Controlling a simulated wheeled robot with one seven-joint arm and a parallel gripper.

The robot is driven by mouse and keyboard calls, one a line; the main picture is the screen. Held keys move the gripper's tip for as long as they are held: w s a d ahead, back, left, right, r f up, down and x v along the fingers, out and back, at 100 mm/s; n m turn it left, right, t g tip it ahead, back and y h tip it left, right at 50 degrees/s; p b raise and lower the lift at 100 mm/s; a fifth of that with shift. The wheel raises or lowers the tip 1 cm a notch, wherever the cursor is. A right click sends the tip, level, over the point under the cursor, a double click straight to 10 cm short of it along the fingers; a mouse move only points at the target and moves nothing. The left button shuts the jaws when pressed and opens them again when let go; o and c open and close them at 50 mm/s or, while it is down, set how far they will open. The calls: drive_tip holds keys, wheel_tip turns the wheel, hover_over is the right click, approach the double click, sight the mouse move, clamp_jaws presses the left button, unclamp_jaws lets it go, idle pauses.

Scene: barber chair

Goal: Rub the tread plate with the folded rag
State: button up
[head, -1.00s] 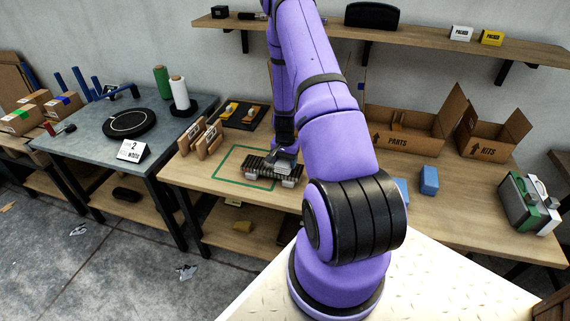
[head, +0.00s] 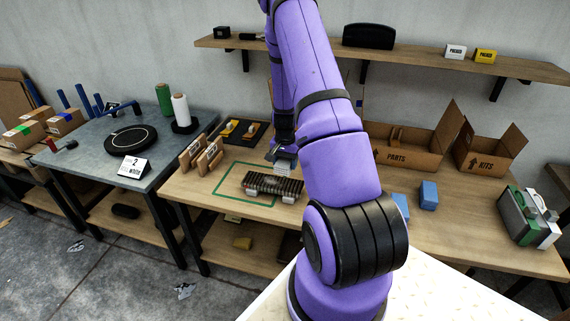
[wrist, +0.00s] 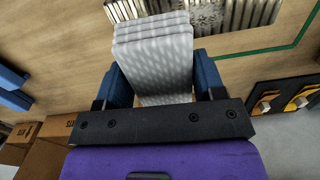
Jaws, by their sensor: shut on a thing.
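The tread plate (head: 272,187) is a dark ribbed slab on pale supports, lying on the wooden bench partly over a green outline. In the wrist view its ribs (wrist: 235,14) show at the top edge, with a mottled grey patch beside the rag. The folded rag (wrist: 155,62) is pale grey, patterned and layered. My gripper (wrist: 164,85) is shut on it, with a blue finger at each side. In the head view my gripper (head: 283,157) holds the rag (head: 283,168) at the plate's far edge. I cannot tell whether the rag touches the plate.
Wooden stands (head: 201,152) and a dark tray (head: 242,132) lie left of and behind the plate. A PARTS box (head: 400,155), a KITS box (head: 485,162) and blue blocks (head: 428,196) are to the right. A shelf (head: 400,58) runs above.

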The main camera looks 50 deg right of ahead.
drive_tip(key=shift+f, duration=0.1)
idle(0.4)
drive_tip(key=shift+f, duration=0.15)
